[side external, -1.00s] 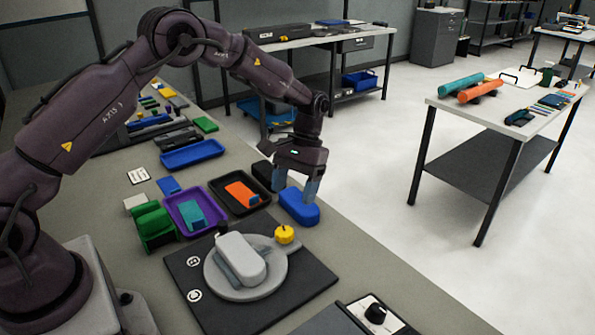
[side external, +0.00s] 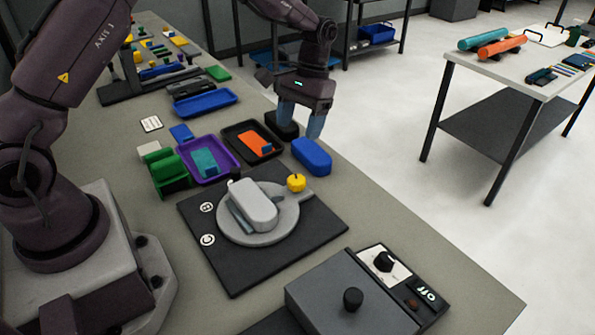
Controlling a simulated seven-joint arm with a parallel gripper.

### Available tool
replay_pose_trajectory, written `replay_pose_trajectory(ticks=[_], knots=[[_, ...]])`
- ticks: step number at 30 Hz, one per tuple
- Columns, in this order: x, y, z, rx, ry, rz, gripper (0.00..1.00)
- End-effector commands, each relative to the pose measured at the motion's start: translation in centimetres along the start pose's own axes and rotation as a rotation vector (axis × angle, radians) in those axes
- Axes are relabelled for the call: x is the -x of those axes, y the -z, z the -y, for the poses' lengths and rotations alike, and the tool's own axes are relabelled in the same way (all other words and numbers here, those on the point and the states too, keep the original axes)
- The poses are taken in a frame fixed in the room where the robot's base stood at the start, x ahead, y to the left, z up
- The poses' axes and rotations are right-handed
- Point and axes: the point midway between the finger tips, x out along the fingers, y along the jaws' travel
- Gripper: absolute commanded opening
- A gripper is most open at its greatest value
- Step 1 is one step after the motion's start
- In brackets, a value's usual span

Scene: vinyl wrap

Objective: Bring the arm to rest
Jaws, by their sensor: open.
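My gripper (side external: 299,123) is open, with its two blue fingertips pointing down near the far edge of the grey bench. It stands above and behind a rounded blue block (side external: 311,157) that lies on the bench. The right fingertip appears close to the block's upper edge in the picture; I cannot tell whether they touch. Nothing shows between the fingers. A black block (side external: 282,126) stands behind the fingers, partly hidden by them.
A grey turntable (side external: 258,234) on a black board (side external: 321,226) carries a pale rounded piece (side external: 252,204), with a yellow knob (side external: 296,182) beside it. A purple tray (side external: 231,171), a black tray (side external: 241,130) and a blue tray (side external: 204,104) lie left. A grey control box (side external: 335,297) stands in front.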

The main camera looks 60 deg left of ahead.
Motion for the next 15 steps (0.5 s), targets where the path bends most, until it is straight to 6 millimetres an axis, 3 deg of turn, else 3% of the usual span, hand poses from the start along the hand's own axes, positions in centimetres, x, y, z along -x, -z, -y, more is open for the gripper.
replay_pose_trajectory(ticks=[9,15], knots=[[6.2,-9.6,0.7,-0.107,0.015,-0.229,0.67],[8.2,-16.4,1.4,-0.167,0.022,-0.395,0.67]])
